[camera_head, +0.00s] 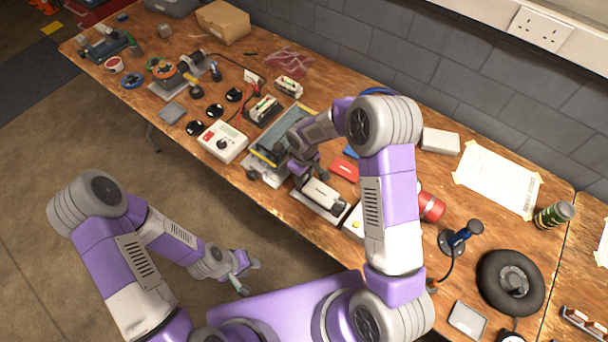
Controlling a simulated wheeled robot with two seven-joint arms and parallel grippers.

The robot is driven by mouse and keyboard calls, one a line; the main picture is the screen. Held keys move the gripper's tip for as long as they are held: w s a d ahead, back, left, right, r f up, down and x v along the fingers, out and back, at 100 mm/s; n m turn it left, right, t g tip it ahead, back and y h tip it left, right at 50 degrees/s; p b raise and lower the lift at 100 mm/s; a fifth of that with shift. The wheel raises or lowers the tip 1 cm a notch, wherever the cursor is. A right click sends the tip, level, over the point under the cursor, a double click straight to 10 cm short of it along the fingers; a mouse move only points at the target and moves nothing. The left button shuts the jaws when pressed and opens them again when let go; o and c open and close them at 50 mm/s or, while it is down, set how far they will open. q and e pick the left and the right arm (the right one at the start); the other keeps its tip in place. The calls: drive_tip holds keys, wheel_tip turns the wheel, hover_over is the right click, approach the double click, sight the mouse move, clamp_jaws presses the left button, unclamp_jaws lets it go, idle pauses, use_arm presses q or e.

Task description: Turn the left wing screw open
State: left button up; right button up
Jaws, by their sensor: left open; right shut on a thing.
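My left gripper (243,273) is open and empty, low at the lower left, off the front edge of the bench. My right arm reaches over the bench. My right gripper (303,168) is shut on a small part at the front right of a grey fixture (268,166) with a dark, yellow-edged panel. The fingers and wrist hide what is gripped. A small dark knob (252,174) shows at the fixture's front left corner, clear of both grippers. I cannot tell for sure which parts are the wing screws.
A white meter (222,141) stands left of the fixture. A white device on a plate (322,197) and a red box (344,169) are close on its right. The wooden bench (395,245) is crowded. Floor (60,270) is free around the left gripper.

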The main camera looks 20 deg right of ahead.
drive_tip(key=shift+n, duration=0.5)
drive_tip(key=o, duration=1.1)
drive_tip(key=shift+c, duration=0.2)
wheel_tip(320, 180, up, 8)
drive_tip(key=shift+f+p, duration=0.2)
drive_tip(key=shift+p, duration=0.3)
drive_tip(key=shift+f, duration=0.1)
